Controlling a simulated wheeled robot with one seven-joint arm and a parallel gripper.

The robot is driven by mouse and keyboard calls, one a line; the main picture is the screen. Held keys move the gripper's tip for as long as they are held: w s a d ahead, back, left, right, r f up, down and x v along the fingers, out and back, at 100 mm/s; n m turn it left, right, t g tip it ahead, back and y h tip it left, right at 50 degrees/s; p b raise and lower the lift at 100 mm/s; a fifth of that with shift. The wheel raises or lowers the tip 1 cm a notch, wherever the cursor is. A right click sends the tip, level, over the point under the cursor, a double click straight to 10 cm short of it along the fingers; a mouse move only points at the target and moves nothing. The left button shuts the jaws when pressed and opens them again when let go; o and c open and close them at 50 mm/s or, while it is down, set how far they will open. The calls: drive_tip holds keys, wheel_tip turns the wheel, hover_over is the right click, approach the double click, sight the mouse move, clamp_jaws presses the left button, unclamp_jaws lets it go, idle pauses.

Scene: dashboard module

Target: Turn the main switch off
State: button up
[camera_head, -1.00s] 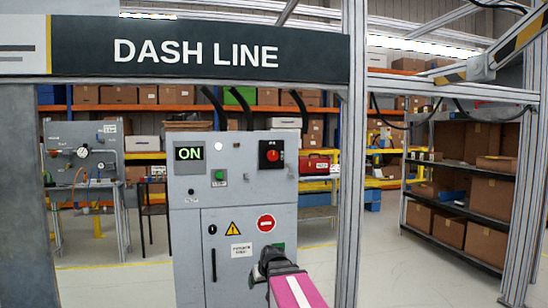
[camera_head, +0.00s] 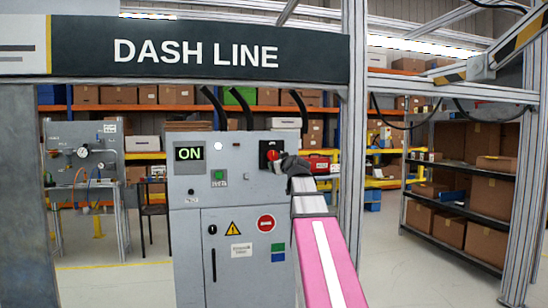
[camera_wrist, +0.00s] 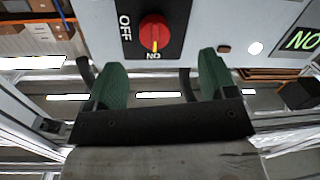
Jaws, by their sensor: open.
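The main switch is a red rotary knob (camera_head: 272,155) on a black plate at the upper right of the grey cabinet (camera_head: 185,250). In the wrist view the red knob (camera_wrist: 154,32) appears upside down, with its yellow mark pointing at the ON label and OFF to the side. The display (camera_head: 189,153) reads ON in green. My gripper (camera_head: 284,162) is at the right side of the switch plate and partly covers it. In the wrist view my gripper (camera_wrist: 160,75) is open, its green fingers spread to either side of the knob's line, apart from it and empty.
A green button (camera_head: 219,175) and a white lamp (camera_head: 218,146) sit left of the switch. A metal frame post (camera_head: 350,130) stands close on the right. Black cables (camera_head: 213,105) rise from the cabinet top. Shelves with boxes stand behind.

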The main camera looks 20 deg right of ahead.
sight(273, 155)
drive_tip(key=shift+t, duration=0.3)
drive_tip(key=w, duration=0.3)
drive_tip(key=w+r, duration=0.1)
drive_tip(key=w, duration=0.3)
drive_tip(key=w+r, duration=0.1)
drive_tip(key=w, duration=0.2)
drive_tip(key=shift+w+d+r, duration=0.1)
drive_tip(key=shift+w+r, duration=0.1)
drive_tip(key=shift+w, duration=0.05)
drive_tip(key=shift+c, duration=0.3)
drive_tip(key=c, duration=0.9)
